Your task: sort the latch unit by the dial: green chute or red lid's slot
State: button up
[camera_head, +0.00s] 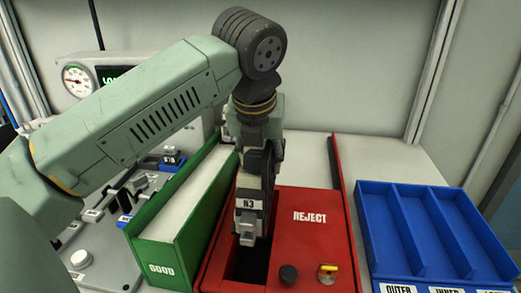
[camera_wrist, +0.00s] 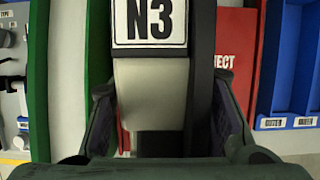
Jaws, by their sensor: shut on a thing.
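My gripper (camera_head: 254,185) points down and is shut on the latch unit (camera_head: 247,230), a grey and dark piece with a white N3 label. The unit also fills the middle of the wrist view (camera_wrist: 150,90), between my two fingers. It hangs upright over the dark slot in the red REJECT lid (camera_head: 312,240); I cannot tell whether its lower end is inside. The green GOOD chute (camera_head: 160,255) stands just left of the red box. The dial (camera_head: 76,81) is at the back left; its needle is too small to read surely. The display beside it is partly hidden by my arm.
A blue tray with compartments (camera_head: 410,191) lies on the right. Fixtures with small parts (camera_head: 95,215) crowd the left. The white tabletop (camera_head: 400,160) behind the tray is clear.

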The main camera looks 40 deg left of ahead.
jog(key=shift+f+b, duration=4.35)
jog(key=shift+f, duration=0.95)
jog(key=o, duration=1.5)
jog(key=shift+o, duration=0.2)
